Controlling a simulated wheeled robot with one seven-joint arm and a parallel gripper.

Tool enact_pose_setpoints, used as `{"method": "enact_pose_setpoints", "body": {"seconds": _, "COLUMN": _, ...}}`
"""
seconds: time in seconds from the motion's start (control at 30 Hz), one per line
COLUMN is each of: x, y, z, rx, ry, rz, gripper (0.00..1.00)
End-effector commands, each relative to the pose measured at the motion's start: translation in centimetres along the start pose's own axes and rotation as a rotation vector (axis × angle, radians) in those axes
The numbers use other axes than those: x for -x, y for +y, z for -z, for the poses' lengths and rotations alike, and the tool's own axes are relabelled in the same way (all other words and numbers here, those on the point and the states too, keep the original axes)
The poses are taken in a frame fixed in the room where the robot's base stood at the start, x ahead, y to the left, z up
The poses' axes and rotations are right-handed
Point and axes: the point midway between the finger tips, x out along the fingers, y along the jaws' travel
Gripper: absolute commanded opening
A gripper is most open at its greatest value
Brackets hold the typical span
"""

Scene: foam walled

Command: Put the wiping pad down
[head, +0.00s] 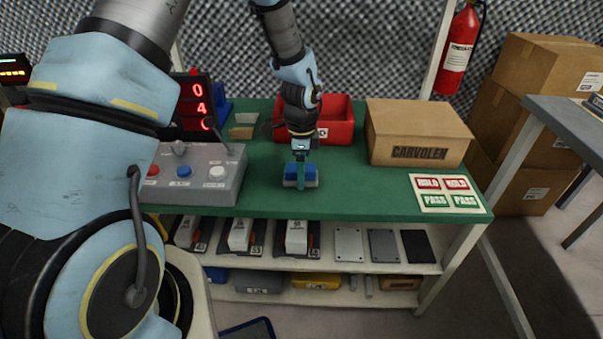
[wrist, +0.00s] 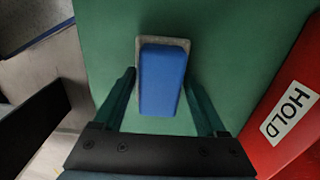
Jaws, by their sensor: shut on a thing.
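The wiping pad (head: 311,172) has a blue block handle on a grey base. It sits level at the green tabletop (head: 345,190), near the middle of the front part. My gripper (head: 301,176) points straight down from above and is shut on the pad, with a teal finger across its near side. In the wrist view the pad (wrist: 162,82) lies between the two fingers of my gripper (wrist: 160,88), its grey base showing around the far end. I cannot tell whether the base touches the table or hovers just above it.
A red bin (head: 338,118), labelled HOLD in the wrist view (wrist: 262,140), stands behind the pad. A cardboard box (head: 415,135) and a HOLD/PASS label sheet (head: 447,193) are right. A grey control box (head: 195,172) is left. The tabletop right of the pad is clear.

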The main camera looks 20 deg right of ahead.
Motion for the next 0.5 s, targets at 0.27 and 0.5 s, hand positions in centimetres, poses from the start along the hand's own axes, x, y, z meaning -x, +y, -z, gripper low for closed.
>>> {"method": "enact_pose_setpoints", "body": {"seconds": 0.27, "x": -0.65, "y": 0.0, "z": 0.03, "rx": -0.001, "ry": 0.0, "rz": 0.001, "gripper": 0.13}}
{"method": "enact_pose_setpoints", "body": {"seconds": 0.5, "x": -0.95, "y": 0.01, "z": 0.02, "rx": 0.0, "ry": 0.0, "rz": 0.0, "gripper": 0.83}}
